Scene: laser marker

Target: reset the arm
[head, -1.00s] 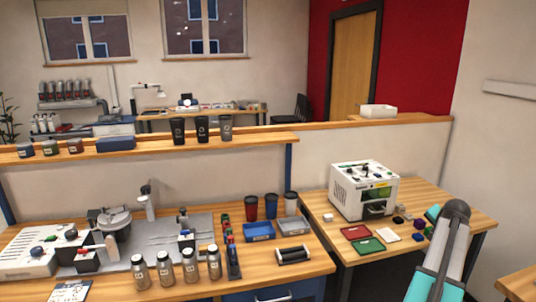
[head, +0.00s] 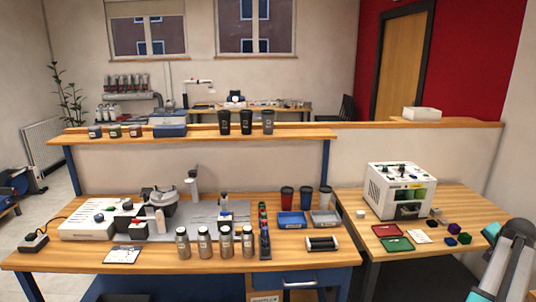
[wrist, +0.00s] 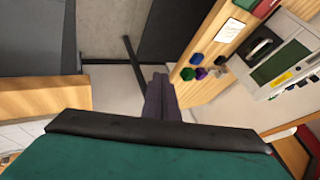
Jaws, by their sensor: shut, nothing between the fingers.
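My arm (head: 512,262) shows at the lower right edge of the head view, grey and teal, beside the right-hand table. My gripper (wrist: 162,88) shows in the wrist view as two dark fingers held together, shut and empty. It appears over the floor beside the table edge, apart from the items on the table. In the head view the gripper itself cannot be made out.
The white laser marker (head: 401,188) stands on the right table, with a red tray (head: 386,230), a green tray (head: 394,244) and small coloured blocks in front. The long left bench (head: 75,259) holds bottles (head: 182,243), cups and equipment. Floor shows at far left.

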